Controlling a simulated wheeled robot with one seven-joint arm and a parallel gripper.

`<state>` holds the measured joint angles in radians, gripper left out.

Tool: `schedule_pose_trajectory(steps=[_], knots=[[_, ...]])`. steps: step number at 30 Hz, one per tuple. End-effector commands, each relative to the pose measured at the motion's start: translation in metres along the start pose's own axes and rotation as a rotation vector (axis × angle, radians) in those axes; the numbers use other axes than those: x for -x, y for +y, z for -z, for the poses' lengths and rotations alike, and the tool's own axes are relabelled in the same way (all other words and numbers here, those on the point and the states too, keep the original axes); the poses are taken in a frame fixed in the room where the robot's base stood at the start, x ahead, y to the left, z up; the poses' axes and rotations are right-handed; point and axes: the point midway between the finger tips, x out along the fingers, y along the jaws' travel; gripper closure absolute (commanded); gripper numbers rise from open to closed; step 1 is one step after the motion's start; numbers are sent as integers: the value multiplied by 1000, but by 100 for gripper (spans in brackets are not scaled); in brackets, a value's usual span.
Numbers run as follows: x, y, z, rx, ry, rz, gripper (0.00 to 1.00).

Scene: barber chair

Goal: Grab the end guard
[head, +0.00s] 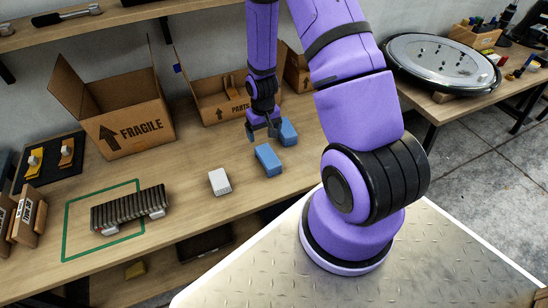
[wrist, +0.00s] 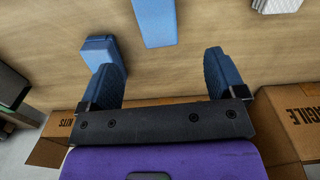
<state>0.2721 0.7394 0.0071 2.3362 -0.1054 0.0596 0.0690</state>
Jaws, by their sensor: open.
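No part is labelled as the end guard, and I cannot tell for certain which one it is. Two blue blocks lie on the workbench: a nearer one (head: 268,160) and a farther one (head: 288,132). A small white slotted block (head: 219,181) lies to their left. My gripper (head: 264,127) is open and empty, low over the bench beside the farther blue block. In the wrist view my gripper (wrist: 160,65) has blue fingers spread apart. The nearer blue block (wrist: 155,20) is beyond the gap, and the farther one (wrist: 98,50) is by the left finger, partly hidden.
A dark ribbed part with white ends (head: 130,209) sits at a green outline (head: 66,231). The FRAGILE box (head: 123,120) and another open carton (head: 212,103) stand behind. A large round disc (head: 440,64) is on the right table. Bare bench lies around the white block.

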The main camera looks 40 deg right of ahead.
Motion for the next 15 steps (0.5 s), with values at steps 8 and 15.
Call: schedule_pose_trajectory(steps=[8,15], knots=[[-26,1,-3,-3,-9,2,11],[-56,1,-3,-3,-8,2,11]])
